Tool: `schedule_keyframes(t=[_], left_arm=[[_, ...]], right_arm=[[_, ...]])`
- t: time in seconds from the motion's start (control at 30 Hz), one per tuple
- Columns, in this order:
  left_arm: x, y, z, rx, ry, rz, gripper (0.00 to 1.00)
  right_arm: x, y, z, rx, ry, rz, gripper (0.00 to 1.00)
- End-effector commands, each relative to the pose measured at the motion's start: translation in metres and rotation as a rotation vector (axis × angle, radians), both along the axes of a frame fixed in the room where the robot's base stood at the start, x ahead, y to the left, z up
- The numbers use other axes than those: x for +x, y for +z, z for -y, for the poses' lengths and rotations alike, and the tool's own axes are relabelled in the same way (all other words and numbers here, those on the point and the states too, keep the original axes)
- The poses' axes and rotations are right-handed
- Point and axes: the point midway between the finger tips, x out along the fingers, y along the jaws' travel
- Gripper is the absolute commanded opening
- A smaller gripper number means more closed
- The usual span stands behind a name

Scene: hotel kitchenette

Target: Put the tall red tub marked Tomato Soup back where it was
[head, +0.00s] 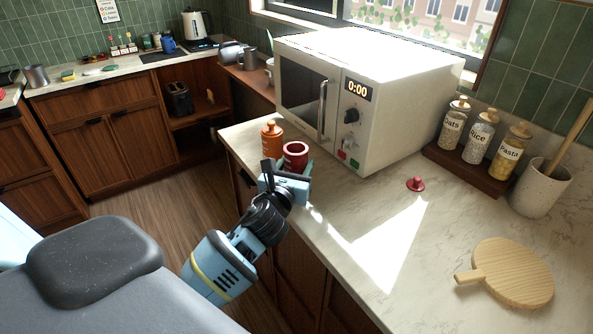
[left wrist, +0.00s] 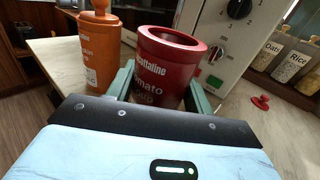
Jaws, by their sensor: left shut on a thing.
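The tall red tub (head: 296,157) stands upright by the left front corner of the microwave. In the left wrist view the red tub (left wrist: 164,75) shows part of its "Tomato Soup" label and an open, lidless top. My left gripper (head: 288,174) is shut on the red tub, with one finger on each side of it. I cannot tell whether the tub's base touches the counter. A red lid with a knob (head: 416,184) lies apart on the counter, right of the microwave front. My right gripper is not in view.
An orange lidded tub (head: 271,138) stands close on the red tub's left. The microwave (head: 365,90) is just behind. A dark rack holds jars of oats, rice (head: 481,130) and pasta. A wooden board (head: 510,275) lies at the right. The middle counter is clear.

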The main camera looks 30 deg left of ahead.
Motion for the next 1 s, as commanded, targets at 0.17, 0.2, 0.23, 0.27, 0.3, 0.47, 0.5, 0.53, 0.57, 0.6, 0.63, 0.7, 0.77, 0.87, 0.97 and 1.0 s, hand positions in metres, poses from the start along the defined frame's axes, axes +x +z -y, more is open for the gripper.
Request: schedule_keyframes(t=[0.17, 0.2, 0.23, 0.27, 0.3, 0.47, 0.5, 0.53, 0.57, 0.6, 0.63, 0.7, 0.77, 0.87, 0.97, 1.0], left_arm=[[-0.0004, -0.0172, -0.0007, 0.0, 0.002, -0.003, 0.21], [-0.0004, -0.0168, -0.0006, 0.001, 0.002, -0.001, 0.21], [-0.0003, -0.0163, -0.0006, 0.002, 0.001, -0.002, 0.21], [-0.0003, -0.0157, -0.0005, 0.002, 0.001, -0.001, 0.21], [-0.0003, -0.0153, -0.0005, 0.002, 0.001, 0.0, 0.21], [-0.0003, -0.0163, -0.0005, 0.002, 0.001, -0.001, 0.21], [-0.0003, -0.0177, -0.0005, 0.002, 0.001, -0.001, 0.21], [-0.0003, -0.0187, -0.0005, 0.003, 0.001, -0.001, 0.21], [-0.0003, -0.0195, -0.0005, 0.003, 0.001, -0.001, 0.21], [-0.0003, -0.019, -0.0005, 0.003, 0.001, -0.001, 0.55], [-0.0003, -0.0188, -0.0005, 0.003, 0.001, -0.001, 0.59], [-0.0003, -0.0187, -0.0005, 0.002, 0.001, -0.001, 0.68], [-0.0004, -0.0186, -0.0005, 0.002, 0.001, -0.001, 0.73], [-0.0004, -0.0185, -0.0005, 0.002, 0.001, -0.001, 0.73], [-0.0004, -0.0185, -0.0005, 0.002, 0.001, -0.001, 0.73], [-0.0004, -0.0181, -0.0005, 0.002, 0.001, 0.0, 0.73]], right_arm=[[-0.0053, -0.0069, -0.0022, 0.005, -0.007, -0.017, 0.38], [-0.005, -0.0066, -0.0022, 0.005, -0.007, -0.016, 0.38], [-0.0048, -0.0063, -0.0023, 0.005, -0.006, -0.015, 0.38], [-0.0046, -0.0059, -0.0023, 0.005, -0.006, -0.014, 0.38], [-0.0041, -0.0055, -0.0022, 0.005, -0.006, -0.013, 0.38], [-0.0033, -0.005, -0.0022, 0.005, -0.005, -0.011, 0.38], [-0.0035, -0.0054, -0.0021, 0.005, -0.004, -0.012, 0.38], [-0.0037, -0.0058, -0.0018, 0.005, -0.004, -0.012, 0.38], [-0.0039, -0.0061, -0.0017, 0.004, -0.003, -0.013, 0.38], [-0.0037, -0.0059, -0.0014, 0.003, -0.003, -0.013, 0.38], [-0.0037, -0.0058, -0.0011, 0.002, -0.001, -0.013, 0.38], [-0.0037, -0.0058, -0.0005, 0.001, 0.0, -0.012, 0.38], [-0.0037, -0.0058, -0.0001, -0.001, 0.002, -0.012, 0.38], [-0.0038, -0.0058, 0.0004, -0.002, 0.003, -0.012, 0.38], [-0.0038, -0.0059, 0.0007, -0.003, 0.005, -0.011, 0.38], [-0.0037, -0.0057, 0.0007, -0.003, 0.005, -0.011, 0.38]])
